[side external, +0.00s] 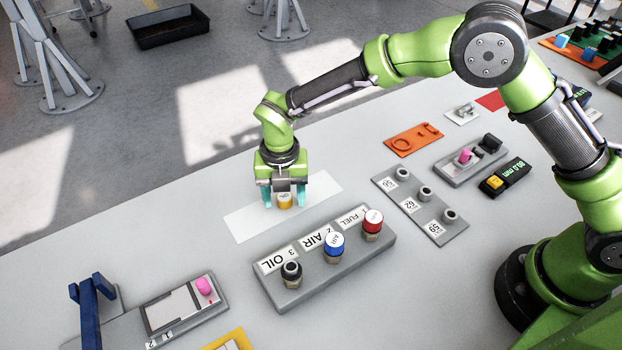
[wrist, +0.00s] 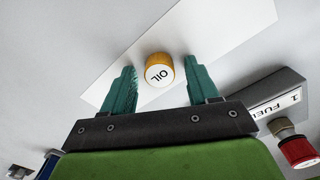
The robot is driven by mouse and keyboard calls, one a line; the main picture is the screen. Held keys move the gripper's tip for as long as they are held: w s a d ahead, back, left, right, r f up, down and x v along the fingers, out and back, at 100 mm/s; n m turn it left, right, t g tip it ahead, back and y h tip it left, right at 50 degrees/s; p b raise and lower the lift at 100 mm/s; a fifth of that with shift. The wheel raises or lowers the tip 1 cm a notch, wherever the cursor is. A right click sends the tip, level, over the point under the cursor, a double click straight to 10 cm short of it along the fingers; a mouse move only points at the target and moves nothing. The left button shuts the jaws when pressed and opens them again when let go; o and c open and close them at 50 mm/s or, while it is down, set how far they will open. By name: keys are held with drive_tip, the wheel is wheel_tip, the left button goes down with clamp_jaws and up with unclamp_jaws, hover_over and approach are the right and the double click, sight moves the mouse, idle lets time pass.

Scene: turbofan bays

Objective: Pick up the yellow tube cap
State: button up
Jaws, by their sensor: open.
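The yellow tube cap (side external: 285,200), marked OIL on its white top, stands on a white strip (side external: 322,188) on the table. In the wrist view the cap (wrist: 159,69) sits between the two teal fingers, with a gap on each side. My gripper (side external: 284,197) is open and low over the strip, with a finger on either side of the cap. The same gripper (wrist: 163,84) fills the lower part of the wrist view.
A grey block (side external: 330,280) in front holds a bare OIL fitting (side external: 291,272), a blue AIR cap (side external: 334,244) and a red FUEL cap (side external: 373,221). A grey socket plate (side external: 420,203) lies to the right. A blue upright (side external: 90,305) stands at front left.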

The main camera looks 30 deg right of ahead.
drive_tip(key=c, duration=1)
drive_tip(key=shift+r, duration=0.1)
